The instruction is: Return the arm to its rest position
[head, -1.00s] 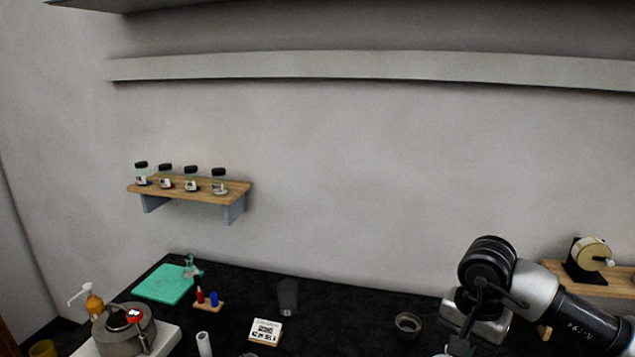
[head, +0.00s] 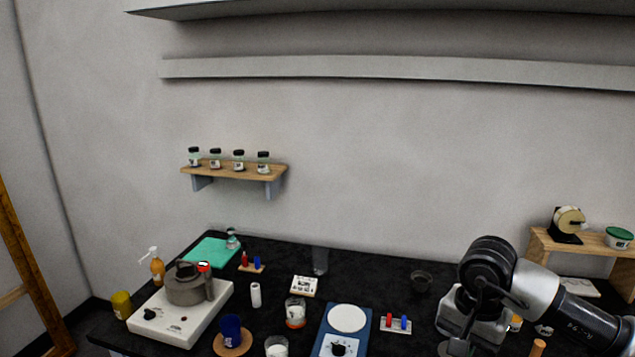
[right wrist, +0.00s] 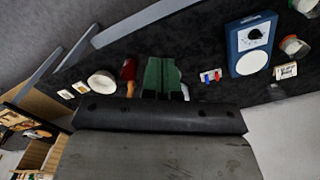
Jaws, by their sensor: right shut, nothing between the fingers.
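My right arm comes in from the right in the head view, bent over the right part of the black bench (head: 380,275). In the right wrist view the gripper (right wrist: 163,76) shows as two dark green finger shapes close together beyond the dark wrist bar. It is shut and holds nothing. My left arm and gripper are not in view.
A hot plate (head: 218,315) with a grey kettle (head: 185,287) stands at left.

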